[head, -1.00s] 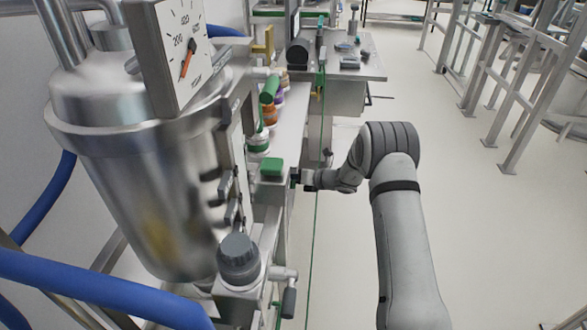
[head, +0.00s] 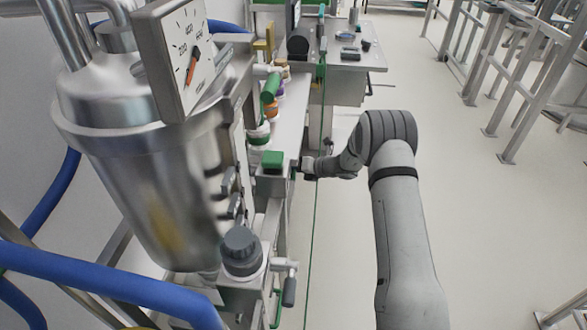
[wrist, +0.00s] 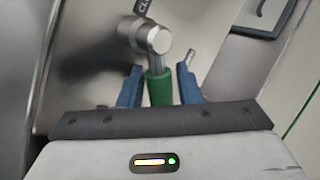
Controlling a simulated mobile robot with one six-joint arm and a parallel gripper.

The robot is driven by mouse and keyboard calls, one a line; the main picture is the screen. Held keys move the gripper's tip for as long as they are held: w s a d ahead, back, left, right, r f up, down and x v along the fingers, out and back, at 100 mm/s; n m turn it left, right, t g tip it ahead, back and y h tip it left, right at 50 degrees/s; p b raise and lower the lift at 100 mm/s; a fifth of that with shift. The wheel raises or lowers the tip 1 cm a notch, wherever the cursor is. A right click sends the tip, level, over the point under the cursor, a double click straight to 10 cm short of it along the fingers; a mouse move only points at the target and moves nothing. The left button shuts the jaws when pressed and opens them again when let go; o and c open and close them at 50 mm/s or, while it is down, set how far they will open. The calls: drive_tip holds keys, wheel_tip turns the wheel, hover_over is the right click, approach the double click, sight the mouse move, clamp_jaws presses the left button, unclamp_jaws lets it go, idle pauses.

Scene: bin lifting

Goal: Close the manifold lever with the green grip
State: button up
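The green grip (wrist: 160,88) of a metal lever shows in the wrist view, hanging below a round metal pivot (wrist: 150,36) on a grey metal panel. My gripper (wrist: 159,82) has its two blue fingers on either side of the grip, with a narrow gap visible on each side. The fingers are open around it and do not visibly touch it. In the head view, my gripper (head: 303,167) is at the side of the bench, right of a green block (head: 272,160). The lever at my gripper cannot be made out there.
A large steel vessel (head: 135,170) with a dial gauge (head: 183,55) stands at the left. Blue hoses (head: 110,285) cross the lower left. A green handle (head: 269,88) and several jars stand along the bench.

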drive_tip(key=shift+o, duration=1)
drive_tip(key=v, duration=0.7)
drive_tip(key=shift+s+d, duration=0.15)
drive_tip(key=shift+d, duration=0.2)
drive_tip(key=shift+r, duration=0.15)
drive_tip(key=shift+c, duration=0.2)
